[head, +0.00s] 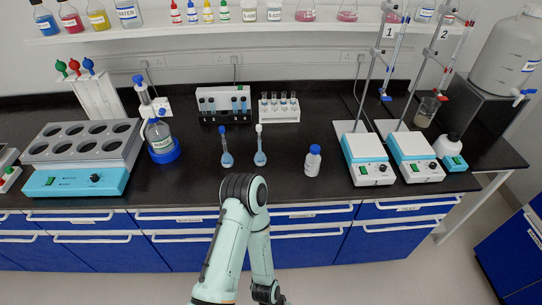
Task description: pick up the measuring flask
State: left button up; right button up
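Two measuring flasks with long thin necks and light blue liquid stand upright near the middle of the black bench. One flask (227,159) has a blue stopper; the other flask (260,158), just to its right, has a whitish stopper. Nothing is holding either one. One of my arms rises from the bottom edge, bends just in front of the flasks and folds back down. Its dark wrist part reaches the bottom edge, and no gripper fingers can be made out. My other arm is out of view.
A white bottle with a blue cap (312,161) stands right of the flasks. Behind them are a pipette-like rack (223,101) and a tube rack (279,108).

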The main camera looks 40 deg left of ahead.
aim_at(260, 158)
jog(key=l+u, duration=0.15)
jog(key=u, duration=0.25)
jog(key=i+l+u, duration=0.1)
jog(key=u, duration=0.3)
jog(key=l+u, duration=0.25)
jog(key=u, duration=0.15)
